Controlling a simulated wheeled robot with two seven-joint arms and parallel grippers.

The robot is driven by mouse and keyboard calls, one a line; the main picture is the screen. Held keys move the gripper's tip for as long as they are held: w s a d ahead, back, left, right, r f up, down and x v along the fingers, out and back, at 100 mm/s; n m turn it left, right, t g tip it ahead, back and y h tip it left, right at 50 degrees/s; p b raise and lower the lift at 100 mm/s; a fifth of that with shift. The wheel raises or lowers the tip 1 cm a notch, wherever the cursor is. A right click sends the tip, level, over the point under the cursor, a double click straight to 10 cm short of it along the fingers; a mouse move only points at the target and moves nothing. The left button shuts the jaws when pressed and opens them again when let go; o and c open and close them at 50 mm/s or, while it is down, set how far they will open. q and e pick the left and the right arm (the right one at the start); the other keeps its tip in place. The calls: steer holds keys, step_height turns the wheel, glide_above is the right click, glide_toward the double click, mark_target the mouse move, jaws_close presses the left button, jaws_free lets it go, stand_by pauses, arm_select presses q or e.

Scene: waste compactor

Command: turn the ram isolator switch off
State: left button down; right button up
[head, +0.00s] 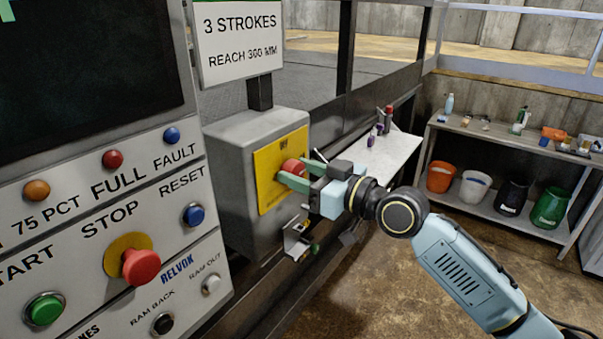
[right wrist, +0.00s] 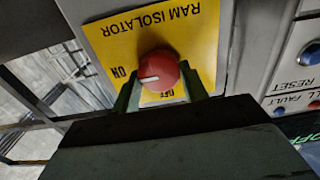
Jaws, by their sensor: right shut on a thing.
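The ram isolator switch is a red round knob (head: 293,169) on a yellow plate (head: 270,185) on the front of a grey box. In the right wrist view the knob (right wrist: 159,70) has a white mark that points left, toward the word ON; OFF is printed below the knob, partly hidden. The plate (right wrist: 195,40) reads RAM ISOLATOR upside down there. My right gripper (head: 301,174) is shut on the knob, with one green finger on each side of it (right wrist: 160,85). My left gripper is not in view.
A control panel with a red stop button (head: 141,266) and a green start button (head: 44,309) stands at the left. A bracket (head: 297,238) hangs below the switch box (head: 230,165). A shelf (head: 500,135) with buckets is at the far right. The floor before it is clear.

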steer(key=n+b, duration=0.1)
steer(key=b, duration=0.1)
steer(key=n+b, duration=0.1)
steer(key=n, duration=0.1)
steer(key=n+b, duration=0.1)
steer(key=b, duration=0.1)
steer(key=shift+s+f+b, duration=0.1)
steer(key=shift+f+b, duration=0.15)
steer(key=shift+b, duration=0.05)
steer(key=shift+n+b, duration=0.65)
steer(key=shift+n, duration=0.55)
steer(key=shift+r+n+b, duration=0.1)
steer(key=shift+n+b, duration=0.25)
steer(key=shift+n, duration=0.45)
steer(key=shift+a+n, duration=0.1)
steer(key=shift+n, duration=1.8)
steer(key=n+p, duration=0.1)
steer(key=n, duration=0.3)
steer(key=shift+s+p, duration=0.1)
steer(key=shift+p, duration=0.3)
steer(key=shift+n+p, duration=0.45)
steer(key=shift+n, duration=0.65)
steer(key=o, duration=0.9)
